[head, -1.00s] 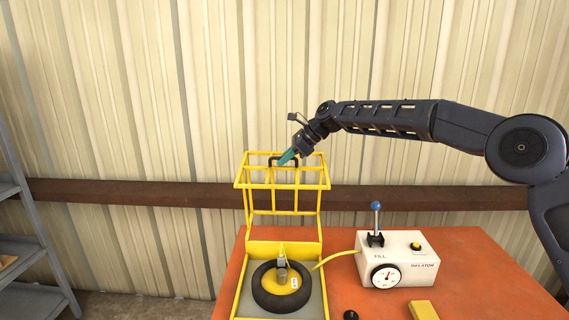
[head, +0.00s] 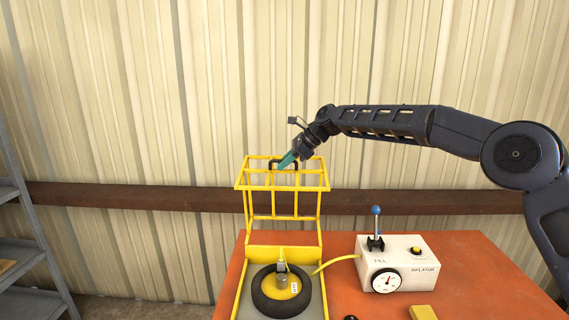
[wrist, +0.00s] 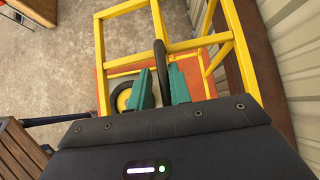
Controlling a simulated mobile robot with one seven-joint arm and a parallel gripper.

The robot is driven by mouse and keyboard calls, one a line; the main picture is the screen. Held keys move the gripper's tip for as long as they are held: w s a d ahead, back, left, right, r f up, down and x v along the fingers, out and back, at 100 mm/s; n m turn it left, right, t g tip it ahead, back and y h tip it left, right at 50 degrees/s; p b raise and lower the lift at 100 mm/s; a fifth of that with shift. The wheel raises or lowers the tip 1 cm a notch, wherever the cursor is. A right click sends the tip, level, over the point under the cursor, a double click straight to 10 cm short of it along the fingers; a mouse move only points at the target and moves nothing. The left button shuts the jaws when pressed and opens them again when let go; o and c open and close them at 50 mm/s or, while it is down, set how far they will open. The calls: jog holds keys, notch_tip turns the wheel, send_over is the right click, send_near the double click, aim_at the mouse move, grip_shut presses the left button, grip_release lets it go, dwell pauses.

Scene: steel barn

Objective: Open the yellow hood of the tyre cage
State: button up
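The yellow hood (head: 246,210), a frame of bars, stands raised at the back of the yellow tyre cage base (head: 238,300). Its black handle (head: 272,163) is at the top; in the wrist view the handle (wrist: 160,52) runs between my teal fingers. My gripper (head: 287,160) is at the handle, and it also shows in the wrist view (wrist: 160,88) with a finger close on each side of the bar. The black tyre (head: 262,298) with a yellow hub lies in the uncovered base, partly hidden in the wrist view.
A white inflator box (head: 400,256) with a gauge and a blue-knobbed lever (head: 376,222) stands right of the cage on the orange table (head: 480,275). A yellow block (head: 422,312) lies at the front. The corrugated wall and brown rail (head: 130,197) are close behind the hood. Grey shelves (head: 30,250) stand left.

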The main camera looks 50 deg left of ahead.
jog(key=v, duration=1)
jog(key=shift+d, duration=0.2)
jog(key=shift+w+r, duration=0.2)
jog(key=w+d+r+n+t, duration=0.1)
jog(key=w+d+r+t, duration=0.1)
jog(key=w+d, duration=0.7)
jog(key=w+d+r+n+t, duration=0.2)
jog(key=w+d, duration=0.2)
jog(key=d, duration=0.9)
jog(key=w+d+n+t+h, duration=0.1)
jog(key=w+d+t, duration=0.1)
jog(key=d, duration=1.2)
jog(key=w+d+n+t+h, duration=0.1)
jog(key=w+d+t+h, duration=0.15)
jog(key=d, duration=1.05)
jog(key=s+d+f+n+t+h, duration=0.1)
jog(key=s+d, duration=0.1)
jog(key=d, duration=0.9)
jog(key=s+d+f+n, duration=0.1)
jog(key=s+d+f, duration=0.15)
jog(key=d, duration=0.95)
jog(key=s+d+f+h, duration=0.1)
jog(key=s+d+f, duration=0.4)
jog(key=s+d, duration=0.2)
jog(key=s+d+f+n+h, duration=0.1)
jog(key=s+d+f, duration=0.4)
jog(key=d, duration=0.5)
jog(key=shift+s+d+n+t, duration=0.25)
jog(key=shift+s+t, duration=0.2)
jog(key=shift+s, duration=0.75)
